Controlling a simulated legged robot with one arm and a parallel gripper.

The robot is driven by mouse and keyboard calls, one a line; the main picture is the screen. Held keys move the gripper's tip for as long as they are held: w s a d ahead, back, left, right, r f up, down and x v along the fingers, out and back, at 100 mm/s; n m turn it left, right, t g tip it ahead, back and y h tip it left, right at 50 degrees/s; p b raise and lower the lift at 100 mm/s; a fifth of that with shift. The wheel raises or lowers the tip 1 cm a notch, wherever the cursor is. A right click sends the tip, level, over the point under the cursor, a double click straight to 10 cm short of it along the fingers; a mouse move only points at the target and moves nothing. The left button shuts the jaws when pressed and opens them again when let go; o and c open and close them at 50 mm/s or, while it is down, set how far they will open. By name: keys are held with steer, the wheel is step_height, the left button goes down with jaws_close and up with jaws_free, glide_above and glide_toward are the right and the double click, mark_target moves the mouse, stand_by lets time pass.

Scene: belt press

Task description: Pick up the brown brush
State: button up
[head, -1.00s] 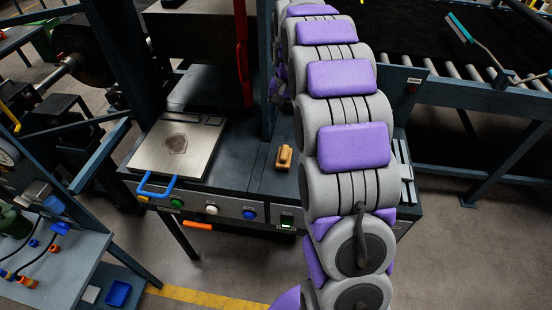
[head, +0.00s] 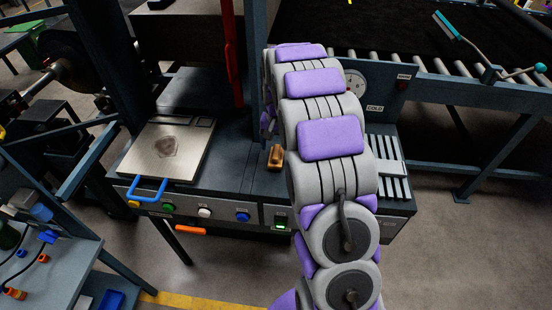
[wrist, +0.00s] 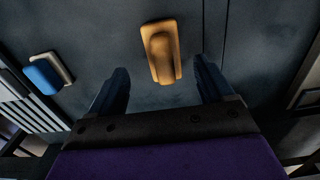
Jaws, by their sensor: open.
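The brown brush (head: 275,157) lies on the dark top of the press bench, just left of my arm in the head view. In the wrist view the brush (wrist: 161,50) is a tan-brown block with a raised grip, lying lengthwise between and ahead of my fingers. My gripper (wrist: 162,76) is open and empty, one dark finger on each side of the brush, with a gap to both. Its height above the bench is hard to judge. In the head view my arm hides most of the gripper.
A metal plate (head: 166,150) with a dark stain and a blue handle (head: 147,190) is left of the brush. A red lever (head: 230,68) stands behind. Slatted metal (head: 386,167) lies to the right. A blue piece (wrist: 42,76) shows left in the wrist view.

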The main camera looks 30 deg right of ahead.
mark_target(276, 151)
steer(key=f, duration=0.3)
steer(key=f+b, duration=0.1)
steer(key=f, duration=0.1)
steer(key=shift+w, duration=0.35)
steer(key=shift+c, duration=0.2)
steer(key=c, duration=1.2)
steer(key=shift+r, duration=0.15)
steer(key=shift+r+p, duration=0.4)
steer(key=shift+r, duration=1.2)
steer(key=shift+s+a+r, duration=0.1)
steer(key=shift+s+r, duration=0.05)
steer(key=shift+s, duration=0.05)
steer(key=s+a, duration=0.1)
steer(key=s, duration=0.4)
steer(key=s+a+p, duration=0.1)
steer(key=s+a, duration=0.1)
steer(key=s, duration=0.3)
steer(key=s+a+r, duration=0.1)
steer(key=s, duration=0.4)
steer(key=shift+a+r, duration=0.1)
steer(key=shift+a, duration=0.05)
